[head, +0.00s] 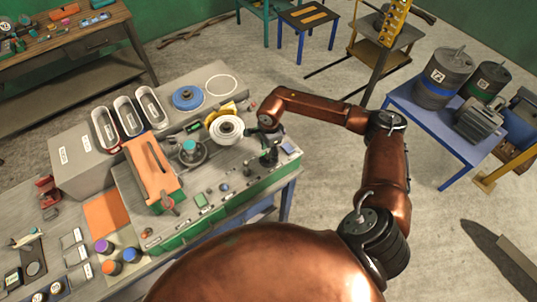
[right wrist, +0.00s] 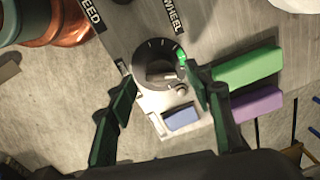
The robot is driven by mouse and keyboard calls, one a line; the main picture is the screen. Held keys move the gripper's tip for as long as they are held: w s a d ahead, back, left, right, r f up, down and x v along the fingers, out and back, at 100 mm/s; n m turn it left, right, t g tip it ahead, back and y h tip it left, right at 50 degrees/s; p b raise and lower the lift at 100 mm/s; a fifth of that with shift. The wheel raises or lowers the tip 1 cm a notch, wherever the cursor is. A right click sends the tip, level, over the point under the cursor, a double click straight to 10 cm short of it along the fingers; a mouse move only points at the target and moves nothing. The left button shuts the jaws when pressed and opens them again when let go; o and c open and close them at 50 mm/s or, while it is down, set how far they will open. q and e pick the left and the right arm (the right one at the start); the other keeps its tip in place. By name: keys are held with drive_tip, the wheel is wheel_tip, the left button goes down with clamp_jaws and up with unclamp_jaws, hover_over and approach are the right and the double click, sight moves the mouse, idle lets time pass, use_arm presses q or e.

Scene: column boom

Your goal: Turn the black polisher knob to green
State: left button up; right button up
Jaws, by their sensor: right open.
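The black polisher knob (right wrist: 158,68) shows in the right wrist view, on a grey plate beside a "WHEEL" label. A small green mark (right wrist: 182,59) lies at the upper right of its dial. My right gripper (right wrist: 158,78) is open, with one finger on each side of the knob; I cannot tell whether either finger touches it. In the head view my right gripper (head: 269,152) is at the right end of the bench machine, near the white polishing wheel (head: 227,128), and the knob is hidden there. My left gripper is not in view.
A blue block (right wrist: 183,118) sits just below the knob, with green (right wrist: 248,66) and purple (right wrist: 255,103) blocks to the right. An orange machine part (head: 150,168) stands left on the bench. A blue table (head: 455,175) with canisters stands right. Open floor lies between.

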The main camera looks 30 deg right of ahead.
sight(268, 155)
drive_tip(key=shift+w+f, duration=0.1)
drive_tip(key=shift+f, duration=1.35)
drive_tip(key=shift+c, duration=0.3)
drive_tip(key=c, duration=1.1)
